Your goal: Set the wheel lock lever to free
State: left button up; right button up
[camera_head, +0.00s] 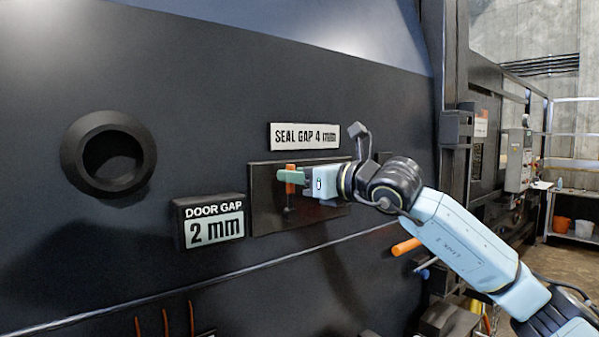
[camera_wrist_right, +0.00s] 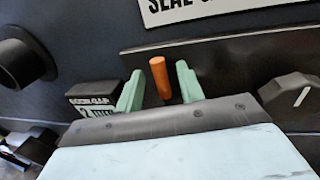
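An orange-handled lever (camera_head: 290,189) stands upright on a dark plate (camera_head: 262,213) on the machine's front; no wheel lock label is readable. In the right wrist view, the orange handle (camera_wrist_right: 160,82) rises between the two green fingers of my right gripper (camera_wrist_right: 160,72). A narrow gap shows on each side, so the gripper looks open around the handle. In the head view, my right gripper (camera_head: 294,178) reaches in from the right, its fingers level with the handle. The gripper hides part of the plate. My left gripper is not in view.
A round black port (camera_head: 108,153) is farther left. In the wrist view, a dark knob (camera_wrist_right: 290,95) with a white mark sits right of the gripper.

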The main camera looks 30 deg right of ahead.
grip_shut()
